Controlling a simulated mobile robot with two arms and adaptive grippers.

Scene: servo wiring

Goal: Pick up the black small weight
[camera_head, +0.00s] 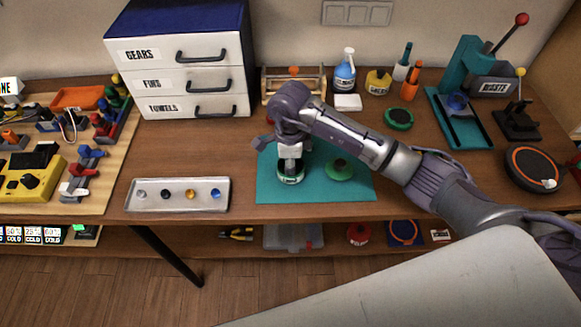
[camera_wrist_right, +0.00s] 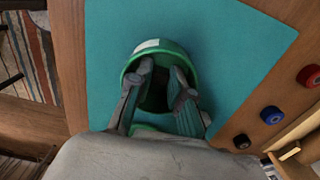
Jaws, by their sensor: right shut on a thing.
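A small black round piece (camera_head: 165,194) lies on the metal tray (camera_head: 224,203) at the left in the head view, between a silver piece (camera_head: 140,194) and a gold one (camera_head: 190,193). A blue piece (camera_head: 215,193) is at the right end of that row. My right gripper (camera_head: 290,158) points down over a green and white round container (camera_head: 290,177) on the teal mat (camera_head: 300,198), away from the tray. In the right wrist view its fingers (camera_wrist_right: 163,75) reach inside the container's green rim (camera_wrist_right: 158,47). Something dark shows between them, mostly hidden. My left gripper is out of view.
A green round piece (camera_head: 340,169) sits beside the container on the mat. The white drawer unit (camera_head: 180,53) stands behind the tray. A green disc (camera_head: 398,118) and a teal press (camera_head: 465,70) stand to the right. Bare wood separates tray and mat.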

